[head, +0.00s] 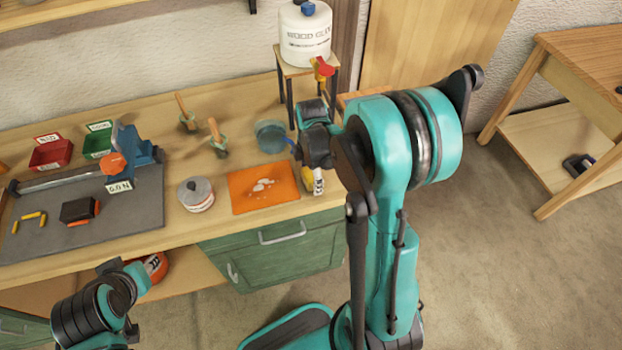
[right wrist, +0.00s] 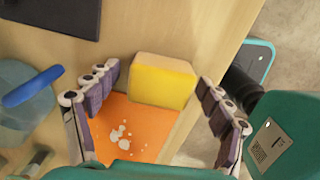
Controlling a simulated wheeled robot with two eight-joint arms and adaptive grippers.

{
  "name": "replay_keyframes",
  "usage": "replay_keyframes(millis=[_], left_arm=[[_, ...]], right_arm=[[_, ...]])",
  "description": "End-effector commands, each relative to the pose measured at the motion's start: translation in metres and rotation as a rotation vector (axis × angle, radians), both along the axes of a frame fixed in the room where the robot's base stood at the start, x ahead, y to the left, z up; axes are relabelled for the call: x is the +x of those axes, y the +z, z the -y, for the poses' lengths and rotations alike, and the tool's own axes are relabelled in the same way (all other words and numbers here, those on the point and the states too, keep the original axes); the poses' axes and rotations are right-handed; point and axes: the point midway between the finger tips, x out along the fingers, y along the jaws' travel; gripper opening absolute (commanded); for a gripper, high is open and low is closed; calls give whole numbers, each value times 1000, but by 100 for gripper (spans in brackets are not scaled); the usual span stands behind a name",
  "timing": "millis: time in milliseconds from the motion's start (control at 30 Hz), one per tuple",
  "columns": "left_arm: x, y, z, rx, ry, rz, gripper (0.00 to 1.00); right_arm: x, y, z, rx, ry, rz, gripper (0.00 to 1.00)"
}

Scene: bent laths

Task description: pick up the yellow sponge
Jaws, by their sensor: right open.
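The yellow sponge (right wrist: 162,85) is a block with a pale tan top face. It shows in the right wrist view above the edge of the orange mat. In the head view only a small yellow part of it (head: 307,178) shows beside my right gripper (head: 315,182), and the rest is hidden. My right gripper also shows in the right wrist view (right wrist: 160,77). Its dark padded fingers are open, one on each side of the sponge, with gaps between pads and sponge. My left arm is at the lower left of the head view, and its fingers do not show.
The orange mat (head: 262,190) with white bits lies on the workbench (head: 150,238). A translucent blue container (head: 271,140) and a lidded pot (head: 196,193) stand nearby. A small stool (head: 289,72) carries a white glue jug (head: 305,38). The bench's front edge is close to the sponge.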

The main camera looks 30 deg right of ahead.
Motion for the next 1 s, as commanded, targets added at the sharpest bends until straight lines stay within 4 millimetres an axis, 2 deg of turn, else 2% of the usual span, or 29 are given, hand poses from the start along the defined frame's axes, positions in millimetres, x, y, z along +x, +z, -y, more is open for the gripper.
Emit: replay_keyframes(millis=[100,267,300,367,400,733,867,1000], left_arm=[[0,1,0,0,0,0,34],[0,1,0,0,0,0,34],[0,1,0,0,0,0,34],[0,1,0,0,0,0,34],[0,1,0,0,0,0,34],[0,3,0,0,0,0,34],[0,10,0,0,0,0,34],[0,23,0,0,0,0,34]], right_arm=[[0,1,0,0,0,0,80],[0,1,0,0,0,0,38],[0,1,0,0,0,0,36],[0,1,0,0,0,0,36],[0,1,0,0,0,0,32],[0,6,0,0,0,0,32],[0,21,0,0,-1,0,32],[0,49,0,0,0,0,32]])
